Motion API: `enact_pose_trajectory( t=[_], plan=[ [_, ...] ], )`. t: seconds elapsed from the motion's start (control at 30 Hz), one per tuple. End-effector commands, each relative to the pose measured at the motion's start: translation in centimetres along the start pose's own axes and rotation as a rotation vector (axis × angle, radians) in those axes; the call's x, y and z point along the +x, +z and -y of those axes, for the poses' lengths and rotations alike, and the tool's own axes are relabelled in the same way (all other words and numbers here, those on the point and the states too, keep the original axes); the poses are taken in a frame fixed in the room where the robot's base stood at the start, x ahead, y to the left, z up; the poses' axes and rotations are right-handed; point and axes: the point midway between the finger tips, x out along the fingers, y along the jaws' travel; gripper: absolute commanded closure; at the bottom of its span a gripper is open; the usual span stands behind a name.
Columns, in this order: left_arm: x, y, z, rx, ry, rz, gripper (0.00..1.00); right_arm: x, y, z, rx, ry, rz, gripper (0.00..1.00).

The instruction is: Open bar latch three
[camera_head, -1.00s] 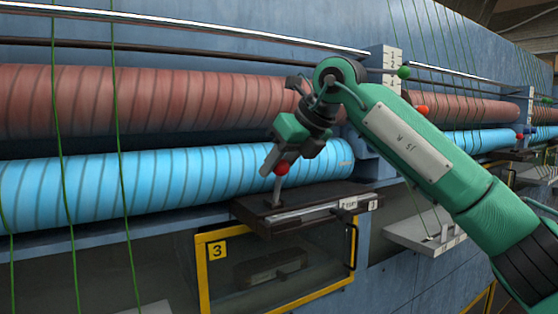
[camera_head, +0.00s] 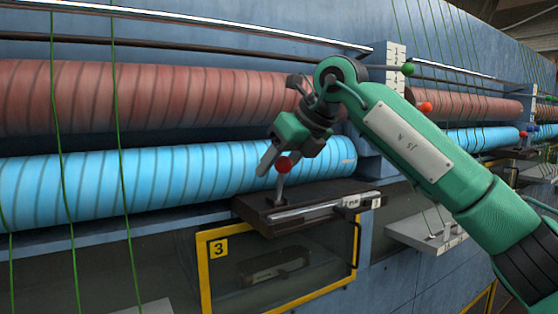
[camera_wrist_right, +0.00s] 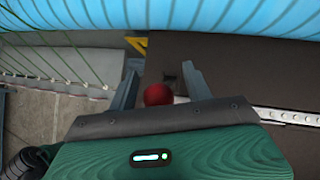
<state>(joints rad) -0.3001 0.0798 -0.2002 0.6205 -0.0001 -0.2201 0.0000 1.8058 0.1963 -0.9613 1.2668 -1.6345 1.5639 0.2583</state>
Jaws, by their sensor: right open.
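The bar latch (camera_head: 270,217) is a dark block above the yellow-framed door (camera_head: 205,275) marked 3. A short upright lever (camera_head: 279,186) with a red ball knob (camera_head: 284,164) stands on it, and a pale bar (camera_head: 312,211) runs along its front. My right gripper (camera_head: 275,160) is open at the knob. In the right wrist view the red knob (camera_wrist_right: 158,94) lies between the two spread fingers (camera_wrist_right: 160,85), with gaps showing on both sides. The lever below the knob is mostly hidden there. My left gripper is not in view.
A blue wrapped roller (camera_head: 150,180) runs just behind and above the latch, with a red-brown roller (camera_head: 150,97) above it. Thin green cords (camera_head: 120,160) hang in front at the left. A numbered post (camera_head: 393,70) stands behind my right arm.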

Motion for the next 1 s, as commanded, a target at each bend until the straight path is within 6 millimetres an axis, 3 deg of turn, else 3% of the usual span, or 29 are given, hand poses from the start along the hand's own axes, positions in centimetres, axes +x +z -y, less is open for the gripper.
enact_pose_trajectory(
  t=[0.23, 0.5, 0.7, 1.0],
  plan=[
    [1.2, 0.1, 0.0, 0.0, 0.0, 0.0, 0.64, -2.4, -0.1, 0.1, -0.001, -0.002, 0.004, 0.5],
    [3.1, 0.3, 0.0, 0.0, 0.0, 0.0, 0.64, -8.5, 0.0, 0.1, 0.001, -0.001, 0.002, 0.5],
    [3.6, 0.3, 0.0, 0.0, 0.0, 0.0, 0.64, -12.0, 0.2, 0.2, 0.002, 0.001, 0.0, 0.5],
    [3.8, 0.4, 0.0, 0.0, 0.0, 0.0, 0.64, -13.5, 0.3, 0.2, 0.001, 0.001, -0.002, 0.5]
  ],
)
